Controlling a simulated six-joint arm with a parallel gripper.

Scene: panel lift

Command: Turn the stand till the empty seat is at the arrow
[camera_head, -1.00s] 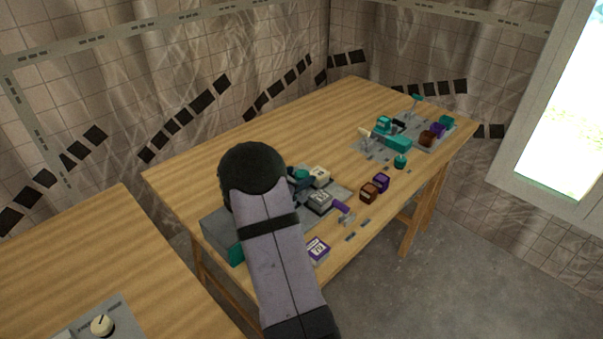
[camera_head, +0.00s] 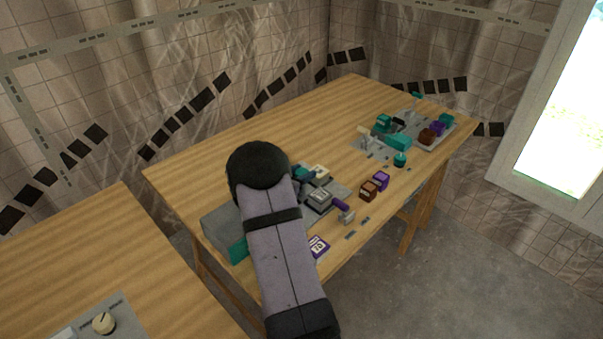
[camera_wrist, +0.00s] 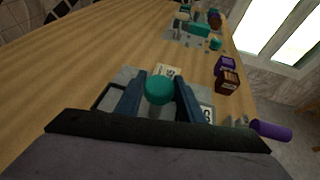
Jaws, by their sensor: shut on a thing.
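My gripper (camera_wrist: 159,98) has its two dark blue fingers on either side of a round teal knob (camera_wrist: 159,88), shut on it. The knob also shows in the head view (camera_head: 303,171), just past my arm, which hides most of the gripper there. The knob is over a grey panel (camera_head: 340,189). A cream block with a dark marking (camera_head: 319,172) is behind the knob, and a grey block with a pale label (camera_head: 320,196) is to its right. I cannot make out the stand's outline, the empty seat or the arrow.
A brown block (camera_head: 368,191) and a purple block (camera_head: 381,180) stand to the right of the panel. A purple-handled part (camera_head: 341,204) is near the front edge. A second grey panel (camera_head: 369,152) with several teal parts is farther back. The table's back left is clear.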

